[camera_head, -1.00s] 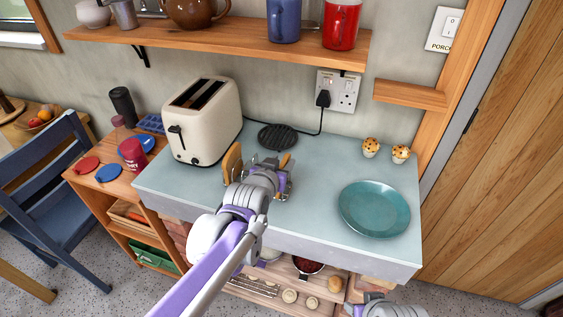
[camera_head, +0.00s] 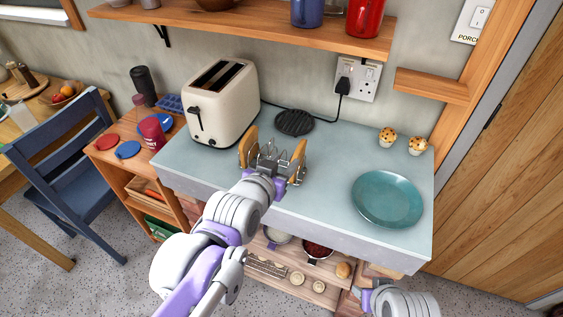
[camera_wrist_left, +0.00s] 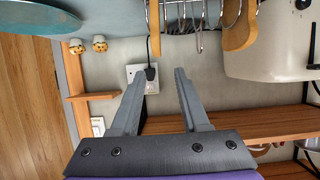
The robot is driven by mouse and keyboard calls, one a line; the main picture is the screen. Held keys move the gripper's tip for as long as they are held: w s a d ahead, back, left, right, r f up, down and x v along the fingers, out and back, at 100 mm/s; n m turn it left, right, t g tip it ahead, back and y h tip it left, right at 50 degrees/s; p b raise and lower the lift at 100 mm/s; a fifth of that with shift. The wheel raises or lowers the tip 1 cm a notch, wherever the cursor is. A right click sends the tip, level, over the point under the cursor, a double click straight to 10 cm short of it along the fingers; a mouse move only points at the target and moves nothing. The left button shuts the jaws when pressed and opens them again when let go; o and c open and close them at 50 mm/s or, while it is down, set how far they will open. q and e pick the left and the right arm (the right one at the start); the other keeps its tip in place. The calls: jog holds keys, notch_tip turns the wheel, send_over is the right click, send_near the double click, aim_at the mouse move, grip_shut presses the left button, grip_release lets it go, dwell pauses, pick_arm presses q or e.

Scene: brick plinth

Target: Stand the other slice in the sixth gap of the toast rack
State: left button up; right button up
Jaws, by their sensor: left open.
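The metal toast rack (camera_head: 283,169) stands on the blue-grey counter, partly hidden by my left gripper. One brown slice (camera_head: 247,148) stands upright at its left end, on the toaster side. Another slice (camera_head: 300,152) stands upright at its right end. In the left wrist view the rack's wires (camera_wrist_left: 188,18) are at the top, with the toaster-side slice (camera_wrist_left: 239,30) right of them and the other slice (camera_wrist_left: 154,18) at left. My left gripper (camera_head: 268,172) is at the rack's near side; in the wrist view its fingers (camera_wrist_left: 165,73) are apart and empty. My right gripper (camera_head: 366,299) shows only partly at the bottom.
A cream toaster (camera_head: 220,104) stands left of the rack. A dark round trivet (camera_head: 294,122) lies behind it. A teal plate (camera_head: 387,198) lies to the right, with two muffins (camera_head: 388,137) behind it. A shelf (camera_head: 250,27) overhangs the back.

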pick_arm(q)
jog(key=shift+s+a+r, duration=0.1)
jog(key=shift+s+r, duration=0.1)
jog(key=shift+s, duration=0.25)
pick_arm(e)
jog(key=shift+r, duration=0.1)
pick_arm(q)
jog(key=s+a+f+n+g+y, duration=0.2)
jog(key=s+a+f+g, duration=0.2)
jog(key=s+a+f, duration=0.45)
jog(key=s+a+f+n+g+y, duration=0.2)
jog(key=s+a+f+g, duration=0.3)
jog(key=s+f, duration=0.6)
notch_tip(320, 180, up, 6)
jog(key=t+p, duration=0.1)
jog(key=p, duration=0.3)
jog(key=shift+w+a+t, duration=0.3)
jog(key=shift+w+a, duration=0.1)
pick_arm(e)
jog(key=r, duration=0.2)
jog(key=w+r, duration=0.1)
jog(key=r, duration=0.2)
jog(key=shift+w+r, duration=0.1)
pick_arm(q)
jog(key=shift+w, duration=0.15)
pick_arm(e)
jog(key=shift+w, duration=0.15)
